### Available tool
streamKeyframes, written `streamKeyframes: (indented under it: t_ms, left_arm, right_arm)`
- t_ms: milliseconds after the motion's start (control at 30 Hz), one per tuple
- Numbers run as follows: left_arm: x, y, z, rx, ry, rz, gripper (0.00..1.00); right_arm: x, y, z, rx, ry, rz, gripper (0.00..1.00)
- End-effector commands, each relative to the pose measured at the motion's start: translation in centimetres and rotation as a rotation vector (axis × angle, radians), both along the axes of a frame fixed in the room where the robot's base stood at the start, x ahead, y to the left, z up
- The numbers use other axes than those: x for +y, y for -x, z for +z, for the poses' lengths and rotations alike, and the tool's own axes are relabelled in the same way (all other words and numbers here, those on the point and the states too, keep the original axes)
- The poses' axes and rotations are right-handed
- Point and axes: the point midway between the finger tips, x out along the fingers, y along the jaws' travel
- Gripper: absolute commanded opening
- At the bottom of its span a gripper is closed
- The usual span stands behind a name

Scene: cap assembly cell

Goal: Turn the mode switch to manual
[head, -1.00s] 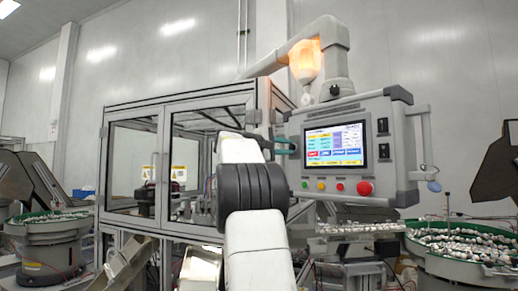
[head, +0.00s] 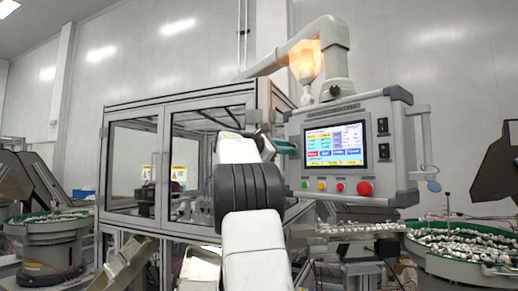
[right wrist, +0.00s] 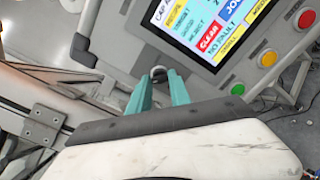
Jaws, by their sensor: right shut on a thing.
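The control panel (head: 290,125) is a grey box with a lit screen (head: 335,145). In the right wrist view, a small round knob with a metallic rim (right wrist: 158,71), apparently the mode switch, sits at the panel's left side. My right gripper (head: 292,147) reaches that side with teal fingers. In the right wrist view, the gripper (right wrist: 158,80) is shut on the knob, with one fingertip on each side. The knob's marking and pointer are hidden, so its position cannot be read. My left gripper is not in view.
Green, yellow and red buttons and a red emergency stop (head: 365,188) line the panel's lower front. Two black switches (head: 382,126) sit right of the screen. A glazed machine enclosure (head: 180,108) stands at left. A parts bowl (head: 470,262) is at lower right.

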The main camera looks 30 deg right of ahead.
Motion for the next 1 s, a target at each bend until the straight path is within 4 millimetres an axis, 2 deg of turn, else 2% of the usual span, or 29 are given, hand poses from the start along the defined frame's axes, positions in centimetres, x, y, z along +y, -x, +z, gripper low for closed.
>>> streamKeyframes:
  t_ms: [500,533,633,1000]
  left_arm:
    - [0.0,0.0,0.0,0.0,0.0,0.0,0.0]
    - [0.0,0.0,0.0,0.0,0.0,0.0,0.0]
    - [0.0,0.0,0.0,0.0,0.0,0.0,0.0]
    - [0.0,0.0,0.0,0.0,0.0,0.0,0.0]
  right_arm:
    - [0.02,-0.06,-0.16,0.02,0.001,0.0,0.0]
    - [0.04,-0.07,-0.16,0.02,0.001,0.0,0.28]
    - [0.03,-0.07,-0.14,0.02,0.001,0.0,0.46]
    - [0.48,0.03,-0.01,0.017,0.002,0.001,0.46]
